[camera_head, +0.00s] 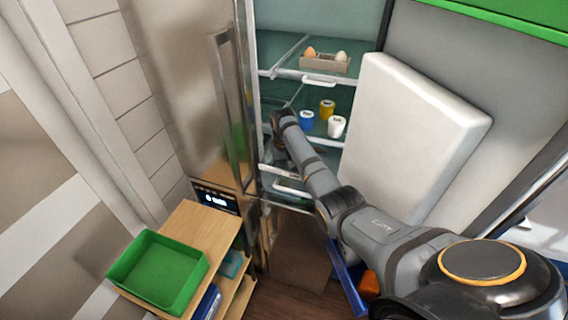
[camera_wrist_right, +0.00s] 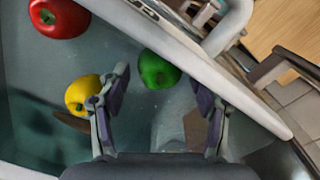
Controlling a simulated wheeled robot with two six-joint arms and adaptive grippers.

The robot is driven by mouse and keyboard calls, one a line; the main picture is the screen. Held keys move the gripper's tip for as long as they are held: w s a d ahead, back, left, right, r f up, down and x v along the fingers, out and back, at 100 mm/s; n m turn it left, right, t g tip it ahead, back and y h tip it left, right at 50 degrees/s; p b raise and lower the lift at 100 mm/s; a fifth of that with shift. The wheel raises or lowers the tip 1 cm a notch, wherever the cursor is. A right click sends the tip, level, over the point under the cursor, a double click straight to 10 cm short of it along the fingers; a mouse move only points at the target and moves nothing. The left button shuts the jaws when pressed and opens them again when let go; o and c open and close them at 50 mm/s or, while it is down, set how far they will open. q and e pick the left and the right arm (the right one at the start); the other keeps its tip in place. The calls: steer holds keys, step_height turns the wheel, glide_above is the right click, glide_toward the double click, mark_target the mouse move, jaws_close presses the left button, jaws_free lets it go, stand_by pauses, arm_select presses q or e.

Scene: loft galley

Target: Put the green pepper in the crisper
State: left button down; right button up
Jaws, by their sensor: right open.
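The green pepper (camera_wrist_right: 157,70) shows in the right wrist view, ahead of and between the spread fingers of my right gripper (camera_wrist_right: 162,92). It appears to lie inside the pale-walled, teal-floored crisper drawer (camera_wrist_right: 222,78), close to its front wall. My right gripper is open with nothing clamped in it. In the head view my right arm reaches into the open fridge, with its gripper (camera_head: 279,152) over the low drawer area, where the wrist hides part of the view. I cannot make out the green pepper there. My left gripper is out of view.
A red pepper (camera_wrist_right: 58,17) and a yellow pepper (camera_wrist_right: 83,93) lie in the same drawer, the yellow beside one finger. Above are shelves with blue (camera_head: 306,121), yellow (camera_head: 327,109) and white cups (camera_head: 337,127) and an egg holder (camera_head: 325,62). A green tray (camera_head: 159,270) stands left.

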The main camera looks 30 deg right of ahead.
step_height(320, 180, up, 9)
steer(key=b, duration=0.1)
steer(key=shift+r+b, duration=0.15)
steer(key=shift+b, duration=0.25)
